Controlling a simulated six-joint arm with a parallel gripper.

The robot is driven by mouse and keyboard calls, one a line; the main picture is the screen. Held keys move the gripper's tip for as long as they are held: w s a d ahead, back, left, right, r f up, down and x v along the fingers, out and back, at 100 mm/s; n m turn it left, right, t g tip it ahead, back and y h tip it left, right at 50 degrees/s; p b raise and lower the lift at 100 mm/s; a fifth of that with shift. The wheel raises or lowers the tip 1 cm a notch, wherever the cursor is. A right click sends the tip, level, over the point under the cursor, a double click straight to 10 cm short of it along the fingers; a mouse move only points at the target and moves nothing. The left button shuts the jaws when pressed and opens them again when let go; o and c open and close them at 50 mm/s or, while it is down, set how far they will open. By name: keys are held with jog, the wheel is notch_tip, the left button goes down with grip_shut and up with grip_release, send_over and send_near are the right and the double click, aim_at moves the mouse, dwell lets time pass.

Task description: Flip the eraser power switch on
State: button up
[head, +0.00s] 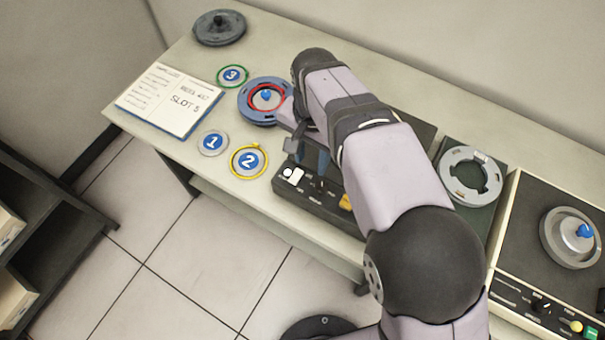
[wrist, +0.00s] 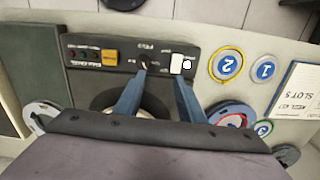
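The eraser (head: 325,200) is a black box with a sloped front panel on the table, partly hidden by my arm. Its panel shows upside down in the wrist view (wrist: 125,68). The panel carries a white rectangular switch (wrist: 177,64) with a round white spot beside it, a small dark knob or toggle (wrist: 145,61), and an orange button (wrist: 110,57). The labels are too small to read surely, so I cannot tell which control is the power switch. My gripper (wrist: 161,77) is open and empty, its blue fingers spread over the panel between the toggle and the white switch.
Reels marked 1 (head: 212,142), 2 (head: 249,161) and 3 (head: 232,75) lie left of the eraser, near a blue-grey reel (head: 256,108) and an open notebook (head: 170,102). A grey ring (head: 470,175) and another machine (head: 550,265) stand to the right.

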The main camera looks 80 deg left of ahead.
send_near(293, 181)
jog(key=shift+f+p, duration=1.2)
jog(key=shift+f, duration=2.4)
grip_shut()
